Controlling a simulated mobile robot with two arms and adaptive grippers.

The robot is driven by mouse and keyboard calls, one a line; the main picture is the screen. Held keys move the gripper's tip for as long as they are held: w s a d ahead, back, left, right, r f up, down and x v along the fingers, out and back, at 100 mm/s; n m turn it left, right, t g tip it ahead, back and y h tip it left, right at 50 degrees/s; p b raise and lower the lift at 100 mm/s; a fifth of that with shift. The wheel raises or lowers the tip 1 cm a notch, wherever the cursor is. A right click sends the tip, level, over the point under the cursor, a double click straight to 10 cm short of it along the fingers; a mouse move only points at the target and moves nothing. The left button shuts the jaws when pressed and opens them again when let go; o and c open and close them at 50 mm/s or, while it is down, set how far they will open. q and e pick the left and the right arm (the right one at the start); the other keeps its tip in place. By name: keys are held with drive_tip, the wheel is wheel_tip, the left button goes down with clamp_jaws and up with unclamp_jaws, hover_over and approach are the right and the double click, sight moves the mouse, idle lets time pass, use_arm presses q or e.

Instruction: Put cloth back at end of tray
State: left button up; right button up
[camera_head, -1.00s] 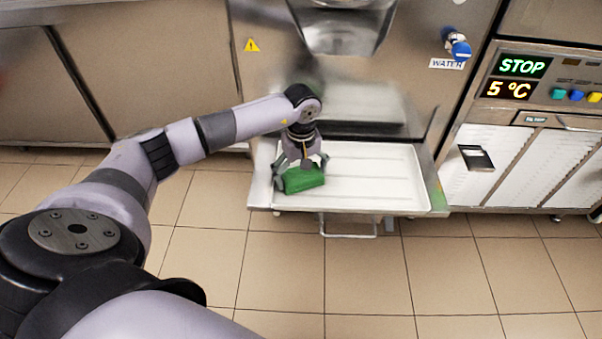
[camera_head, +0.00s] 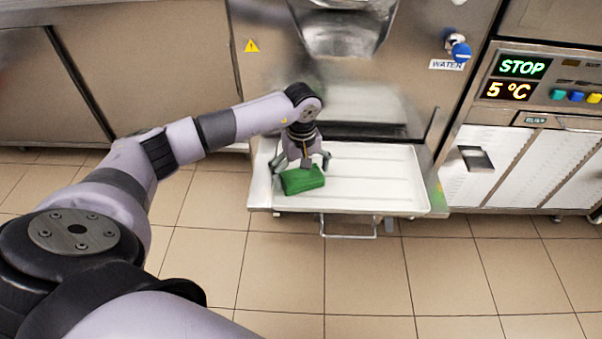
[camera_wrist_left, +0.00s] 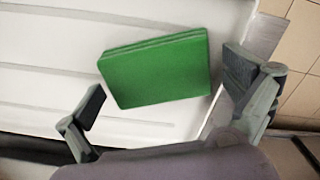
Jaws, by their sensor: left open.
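A green folded cloth (camera_head: 303,179) lies at the left end of the white tray (camera_head: 385,178), near its front edge. My left gripper (camera_head: 299,163) is open just above and behind the cloth. In the left wrist view the cloth (camera_wrist_left: 157,70) rests on the white tray (camera_wrist_left: 50,60) between and beyond the spread fingers of my left gripper (camera_wrist_left: 165,92), with a gap on each side. My right gripper is not in view.
A steel chute (camera_head: 342,28) hangs above the tray on the machine front. A blue water tap (camera_head: 459,50) is at the upper right. A control panel (camera_head: 520,78) reads STOP and 5 °C. The tray's middle and right are bare.

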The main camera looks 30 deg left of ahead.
sight(301, 175)
use_arm(q)
wheel_tip(301, 175, up, 12)
drive_tip(key=p, duration=0.1)
drive_tip(key=shift+f, duration=0.2)
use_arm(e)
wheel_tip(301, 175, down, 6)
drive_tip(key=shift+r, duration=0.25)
